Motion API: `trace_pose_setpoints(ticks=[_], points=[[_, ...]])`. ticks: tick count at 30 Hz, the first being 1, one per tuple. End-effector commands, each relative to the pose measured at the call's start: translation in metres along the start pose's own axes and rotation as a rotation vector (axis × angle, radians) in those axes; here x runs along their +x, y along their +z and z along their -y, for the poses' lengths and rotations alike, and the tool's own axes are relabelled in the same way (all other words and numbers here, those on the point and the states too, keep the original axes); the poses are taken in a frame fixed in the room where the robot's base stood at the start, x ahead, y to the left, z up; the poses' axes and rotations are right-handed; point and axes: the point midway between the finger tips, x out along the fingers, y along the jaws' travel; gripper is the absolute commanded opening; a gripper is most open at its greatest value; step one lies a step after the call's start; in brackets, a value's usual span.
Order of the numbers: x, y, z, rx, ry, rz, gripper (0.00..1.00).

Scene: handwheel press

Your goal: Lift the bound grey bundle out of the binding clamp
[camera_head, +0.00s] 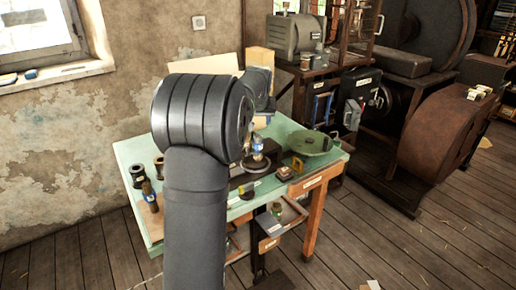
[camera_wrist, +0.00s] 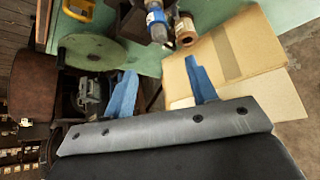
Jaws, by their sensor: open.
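My gripper (camera_wrist: 163,85) shows in the wrist view as two blue fingers, wide apart with nothing between them. It hangs above the back of the green-topped table (camera_head: 128,155), and the fingers point toward the table side where the tan boards and bottle stand. I cannot make out a bound grey bundle or the binding clamp for certain in either view. Small dark items lie on the table in front of my arm, too small to identify.
Tan boards (camera_wrist: 240,60) stand near my fingers. Black spools (camera_head: 137,176) and a brush jar (camera_head: 149,195) are at left. A front drawer (camera_head: 293,214) is open.

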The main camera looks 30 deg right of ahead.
Motion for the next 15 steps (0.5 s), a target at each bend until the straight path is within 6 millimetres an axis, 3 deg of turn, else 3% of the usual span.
trace_pose_setpoints(ticks=[3,9,15], points=[[0.029,0.001,0.000,-0.001,-0.001,0.003,0.52],[0.067,0.001,0.000,-0.001,-0.001,0.003,0.52],[0.084,0.000,0.000,-0.002,0.000,0.000,0.52]])
